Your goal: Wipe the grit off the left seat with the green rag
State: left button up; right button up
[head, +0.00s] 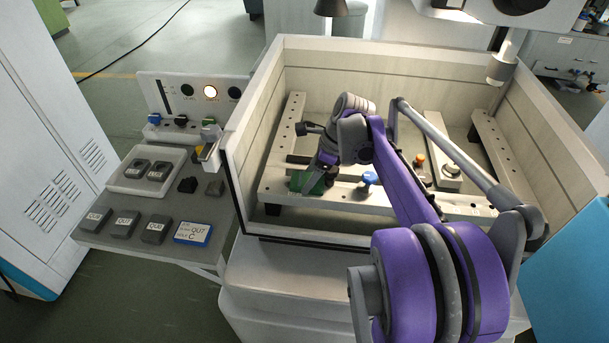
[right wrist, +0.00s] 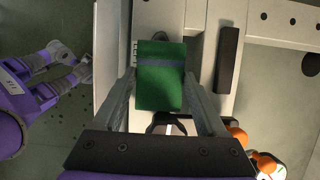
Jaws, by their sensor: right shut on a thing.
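My right gripper (head: 316,180) reaches down into the open tank and is shut on the green rag (head: 307,182). The rag is at the left end of the tank's front rail (head: 342,194), where the left seat appears to be. In the right wrist view the rag (right wrist: 160,85) is a green block with a blue-grey band, held between the two fingers over a pale surface. The frames do not show clearly whether it touches that surface. No grit can be made out; the rag and gripper cover part of this spot.
A blue-topped knob (head: 370,179) stands on the front rail just right of the gripper. An orange-topped piece (head: 420,159) and a grey block (head: 443,167) are further right. The tank wall (head: 236,190) is close on the left. A side bench (head: 105,232) holds grey blocks and a tray.

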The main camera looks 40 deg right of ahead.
jog(key=shift+s+d+f, duration=0.1)
jog(key=shift+s+d, duration=0.05)
jog(key=shift+s, duration=0.05)
jog(key=shift+c, duration=0.6)
jog(key=shift+w+a, duration=0.55)
jog(key=shift+w, duration=0.1)
jog(key=shift+w+a, duration=0.5)
jog(key=shift+w, duration=0.2)
jog(key=shift+w+a+r, duration=0.1)
jog(key=shift+w+a, duration=0.45)
jog(key=shift+w, duration=0.2)
jog(key=shift+w+a+r, duration=0.1)
jog(key=shift+w+a, duration=0.45)
jog(key=shift+w, duration=0.15)
pick_arm(q)
jog(key=shift+d+r, duration=0.2)
jog(key=shift+r, duration=0.2)
jog(key=shift+r+p, duration=0.1)
jog(key=shift+p, duration=0.25)
pick_arm(e)
jog(key=shift+r, duration=0.1)
